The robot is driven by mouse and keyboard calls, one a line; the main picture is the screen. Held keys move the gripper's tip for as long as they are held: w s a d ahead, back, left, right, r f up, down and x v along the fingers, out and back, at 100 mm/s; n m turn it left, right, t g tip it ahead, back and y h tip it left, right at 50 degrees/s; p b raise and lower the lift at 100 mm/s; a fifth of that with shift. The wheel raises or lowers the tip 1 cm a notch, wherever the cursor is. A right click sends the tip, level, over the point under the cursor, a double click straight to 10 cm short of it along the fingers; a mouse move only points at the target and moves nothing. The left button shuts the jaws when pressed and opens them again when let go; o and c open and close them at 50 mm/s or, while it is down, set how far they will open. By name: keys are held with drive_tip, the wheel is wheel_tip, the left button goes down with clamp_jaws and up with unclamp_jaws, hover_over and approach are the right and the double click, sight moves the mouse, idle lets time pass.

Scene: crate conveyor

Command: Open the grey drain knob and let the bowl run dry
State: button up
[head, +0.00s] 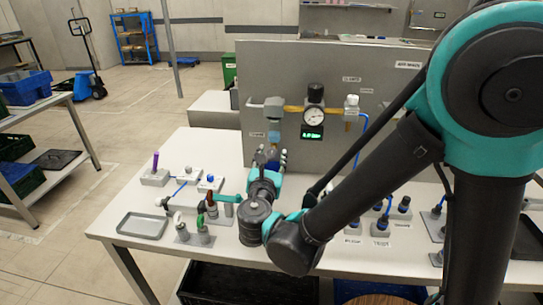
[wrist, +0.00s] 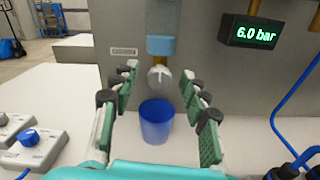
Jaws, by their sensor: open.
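The grey drain knob (wrist: 158,79) shows in the wrist view, under a bowl (wrist: 160,45) with a blue band across it, on the upright panel. A short tan piece sits between bowl and knob. My gripper (wrist: 160,72) is open. Its two green-padded fingers stand left and right of the knob, with a visible gap on both sides. I cannot tell whether the fingertips reach the knob's depth. In the head view my gripper (head: 271,153) is just below the bowl unit (head: 273,107), and the knob is hard to make out there. A blue cup (wrist: 156,122) stands on the table below the knob.
A gauge (head: 314,93) and a green display (wrist: 252,31) reading 6.0 bar are right of the bowl. Blue hose (wrist: 292,100) hangs at right. Small valve blocks (head: 210,184) and a grey tray (head: 143,225) are on the table at left.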

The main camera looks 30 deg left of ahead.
drive_tip(key=shift+c, duration=0.3)
clamp_jaws()
drive_tip(key=shift+m, duration=0.3)
drive_tip(key=m, duration=0.3)
drive_tip(key=shift+m, duration=0.4)
drive_tip(key=m, duration=0.4)
drive_tip(key=shift+d+m, duration=0.1)
drive_tip(key=shift+m, duration=0.2)
drive_tip(key=m, duration=0.4)
drive_tip(key=shift+f+m, duration=0.1)
drive_tip(key=shift+m, duration=0.2)
drive_tip(key=m, duration=0.4)
